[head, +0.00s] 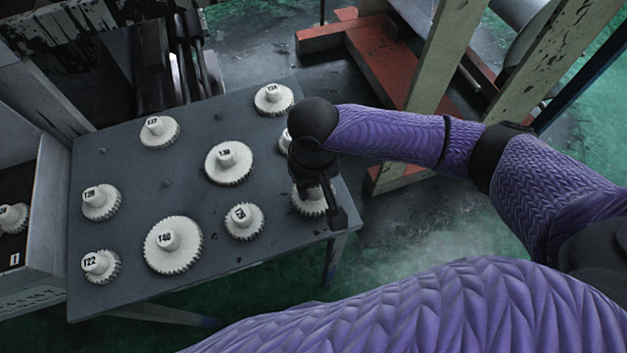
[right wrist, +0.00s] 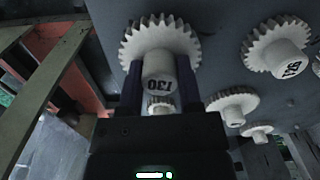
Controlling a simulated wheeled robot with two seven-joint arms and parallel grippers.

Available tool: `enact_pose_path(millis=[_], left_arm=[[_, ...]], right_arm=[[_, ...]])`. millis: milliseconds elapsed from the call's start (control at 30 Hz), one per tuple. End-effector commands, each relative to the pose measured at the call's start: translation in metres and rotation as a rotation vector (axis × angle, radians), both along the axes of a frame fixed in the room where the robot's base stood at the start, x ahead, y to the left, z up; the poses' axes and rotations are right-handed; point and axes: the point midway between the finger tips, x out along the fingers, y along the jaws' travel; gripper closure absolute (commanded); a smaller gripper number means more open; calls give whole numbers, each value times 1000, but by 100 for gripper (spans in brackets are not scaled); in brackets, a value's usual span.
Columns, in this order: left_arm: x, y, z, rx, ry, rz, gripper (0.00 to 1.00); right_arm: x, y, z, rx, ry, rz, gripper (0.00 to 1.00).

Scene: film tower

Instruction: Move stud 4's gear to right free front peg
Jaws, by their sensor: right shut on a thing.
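My right gripper (head: 312,185) is over the right front corner of the dark table and hides much of a white gear (head: 311,208) there. In the right wrist view, its two fingers (right wrist: 160,88) are shut on the hub of a white gear (right wrist: 160,40) with a label like T30. I cannot tell whether this gear is clear of the table. Another small gear (right wrist: 160,105) shows between the fingers, beyond the hub. My left gripper is not in view. No stud numbers are readable, and I cannot make out the right front peg.
The table (head: 130,285) bears several other white gears, among them a large T40 gear (head: 172,248), a small gear (head: 244,222) and a gear near the middle (head: 229,165). One gear (head: 284,143) is partly hidden by my arm. A box (head: 45,215) stands at the left.

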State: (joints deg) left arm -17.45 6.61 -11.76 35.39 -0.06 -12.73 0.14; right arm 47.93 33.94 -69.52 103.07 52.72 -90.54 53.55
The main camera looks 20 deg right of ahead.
Motion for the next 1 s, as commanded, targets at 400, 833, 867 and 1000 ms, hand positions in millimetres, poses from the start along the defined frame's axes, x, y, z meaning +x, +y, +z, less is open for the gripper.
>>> enact_pose_path(millis=[400, 833, 867, 1000], left_arm=[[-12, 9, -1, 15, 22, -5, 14], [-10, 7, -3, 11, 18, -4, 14], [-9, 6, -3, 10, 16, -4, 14], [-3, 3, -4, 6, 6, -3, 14]], right_arm=[[0, 0, -4, 0, 0, 0, 100], [0, 0, -10, 1, -1, 0, 100], [0, 0, -10, 1, -1, 0, 100], [0, 0, -13, 1, 0, 0, 100]])
